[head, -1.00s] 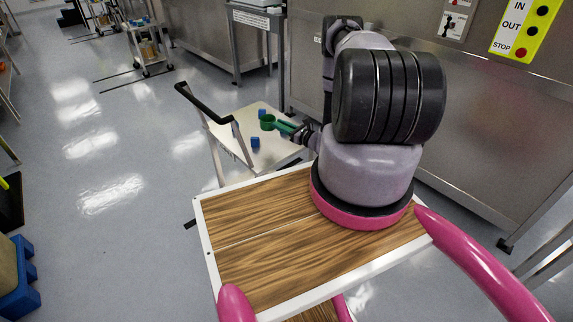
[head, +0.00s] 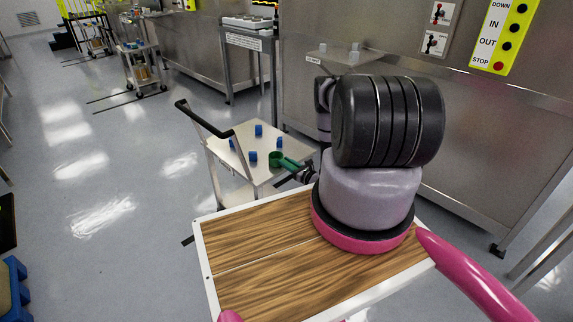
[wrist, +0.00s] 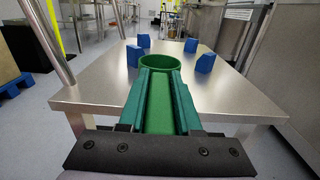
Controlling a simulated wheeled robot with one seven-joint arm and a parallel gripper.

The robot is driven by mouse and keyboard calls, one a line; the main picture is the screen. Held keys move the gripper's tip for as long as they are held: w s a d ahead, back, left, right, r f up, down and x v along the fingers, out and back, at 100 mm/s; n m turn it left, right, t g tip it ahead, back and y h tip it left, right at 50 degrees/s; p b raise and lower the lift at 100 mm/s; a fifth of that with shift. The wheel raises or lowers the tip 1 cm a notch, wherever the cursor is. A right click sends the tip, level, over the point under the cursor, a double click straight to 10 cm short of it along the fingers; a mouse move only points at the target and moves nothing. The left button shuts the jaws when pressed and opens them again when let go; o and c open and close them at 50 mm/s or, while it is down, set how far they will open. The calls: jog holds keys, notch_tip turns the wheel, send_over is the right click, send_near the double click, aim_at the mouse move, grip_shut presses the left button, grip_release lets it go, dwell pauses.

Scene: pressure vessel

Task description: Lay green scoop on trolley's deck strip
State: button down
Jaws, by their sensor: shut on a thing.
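The green scoop (head: 279,160) is in my gripper (head: 302,173), which is shut on its handle. In the wrist view the scoop (wrist: 160,62) points away from me, its round cup at the far end and its handle between the jaws (wrist: 160,105). The trolley (head: 215,150) stands beyond my wooden top, with a pale flat deck (wrist: 100,83) and a black push handle at left. Several blue blocks (wrist: 134,55) stand on the deck around the scoop's cup. The scoop is over the deck's near part; whether it touches the deck I cannot tell.
Another blue block (wrist: 206,62) stands right of the cup, close to it. The trolley's metal handle post (wrist: 48,38) rises at the left. A steel bench (head: 440,130) runs along the right. Open floor (head: 90,190) lies to the left.

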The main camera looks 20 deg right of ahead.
jog(key=shift+f, duration=0.2)
jog(key=shift+f, duration=0.1)
jog(key=c, duration=0.6)
grip_release()
